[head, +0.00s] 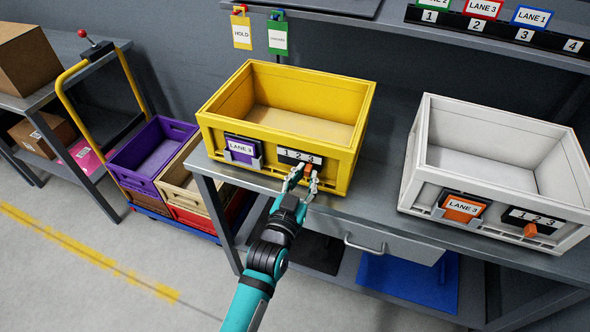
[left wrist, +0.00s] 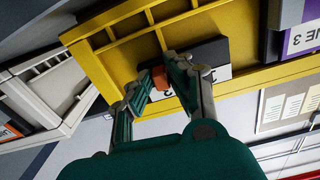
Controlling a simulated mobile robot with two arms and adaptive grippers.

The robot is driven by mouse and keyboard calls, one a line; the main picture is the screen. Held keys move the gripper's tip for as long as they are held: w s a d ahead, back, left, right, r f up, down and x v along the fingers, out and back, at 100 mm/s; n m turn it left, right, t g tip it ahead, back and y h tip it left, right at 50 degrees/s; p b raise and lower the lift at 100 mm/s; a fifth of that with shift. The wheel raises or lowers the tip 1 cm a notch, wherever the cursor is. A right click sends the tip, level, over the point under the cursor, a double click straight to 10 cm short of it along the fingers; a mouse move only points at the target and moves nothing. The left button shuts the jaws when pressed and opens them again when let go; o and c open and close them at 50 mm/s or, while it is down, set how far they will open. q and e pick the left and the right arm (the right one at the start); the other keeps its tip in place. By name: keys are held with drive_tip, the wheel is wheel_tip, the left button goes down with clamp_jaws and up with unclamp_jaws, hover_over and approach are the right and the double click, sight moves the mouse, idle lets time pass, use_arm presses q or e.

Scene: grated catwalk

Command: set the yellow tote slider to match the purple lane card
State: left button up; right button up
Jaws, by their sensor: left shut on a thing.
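The yellow tote (head: 225,128) stands on the grey bench. Its front holds a purple lane card (head: 241,148) reading LANE 3, partly seen in the left wrist view (left wrist: 298,38). Right of the card is a dark scale with a white strip (head: 299,156) marked 1, 2, 3. The orange slider knob (head: 308,169) sits below the strip at about the 3. My left gripper (head: 303,177) is at the tote's front, its fingers closed on the knob (left wrist: 159,77). The fingers hide part of the scale in the left wrist view. My right gripper is out of view.
A white tote (head: 416,150) stands right on the bench, with an orange LANE 3 card (head: 462,207) and its own orange knob (head: 530,230). A cart with bins (head: 152,152) stands left.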

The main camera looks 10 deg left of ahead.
use_arm(q)
drive_tip(key=shift+s+d+r+n, duration=0.1)
drive_tip(key=shift+s+d+n, duration=0.1)
drive_tip(key=shift+d, duration=0.35)
drive_tip(key=shift+s+d+n, duration=0.1)
drive_tip(key=shift+d+n, duration=0.1)
drive_tip(key=shift+d, duration=0.3)
drive_tip(key=o, duration=0.6)
drive_tip(key=shift+a, duration=0.1)
drive_tip(key=p+v, duration=0.3)
drive_tip(key=v, duration=0.4)
drive_tip(key=shift+r+p, duration=0.15)
drive_tip(key=shift+p, duration=0.2)
drive_tip(key=shift+w+a, duration=0.15)
